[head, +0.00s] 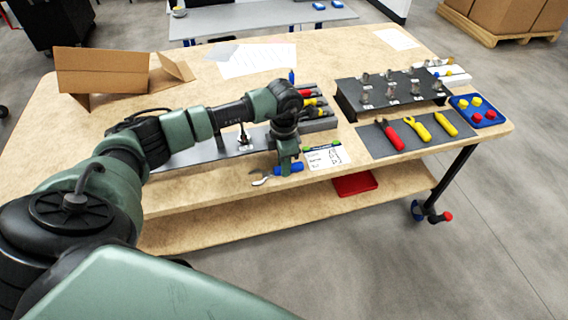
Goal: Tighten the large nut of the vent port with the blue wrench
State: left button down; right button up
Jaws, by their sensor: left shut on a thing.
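My left gripper (285,166) points down near the front edge of the table, shut on the blue handle of the blue wrench (291,168). The wrench's metal jaw (261,181) points left, at the table's front edge. A small metal fitting (243,138) stands upright on a dark plate (212,150) behind and left of the gripper. I cannot tell whether this is the vent port, and its nut is too small to make out. My left arm hides part of the plate. My right gripper is out of view.
A black rack (350,101) with several metal fittings stands back right. A dark mat (420,150) holds red and yellow tools. A blue tray (490,117) has red and yellow parts. A printed card (327,156) lies right of the gripper. A cardboard box (105,72) stands back left.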

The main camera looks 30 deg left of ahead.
pick_arm(q)
jog(key=shift+r, duration=0.1)
dwell(0.5)
jog(key=r+p, duration=0.2)
jog(key=r, duration=0.1)
jog(key=w+d+r+p, duration=0.1)
jog(key=r, duration=0.1)
jog(key=shift+r, duration=0.4)
